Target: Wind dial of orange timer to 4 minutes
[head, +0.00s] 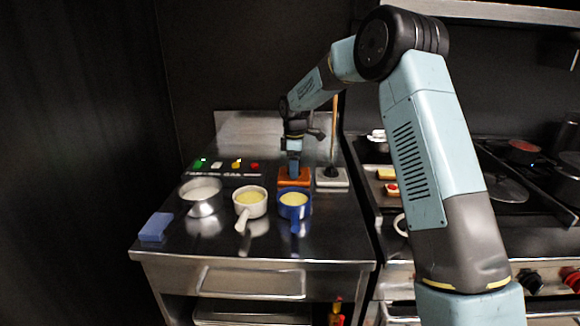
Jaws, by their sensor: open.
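The orange timer (294,184) sits on the steel counter toward the back, behind the blue pan. My gripper (294,172) points down right over the timer from above and covers the place of its dial. The dial and its marks are hidden, so I cannot tell its setting. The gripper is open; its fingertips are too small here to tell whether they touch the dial. A grey timer-like box (332,180) with a dark knob stands just to the right of the orange timer.
In front stand a steel pot (203,205), a white pan (250,212) and a blue pan (294,213). A blue block (156,227) lies at the left front. Small coloured items (237,164) line the back. A stove (500,185) is at the right. The counter's front strip is clear.

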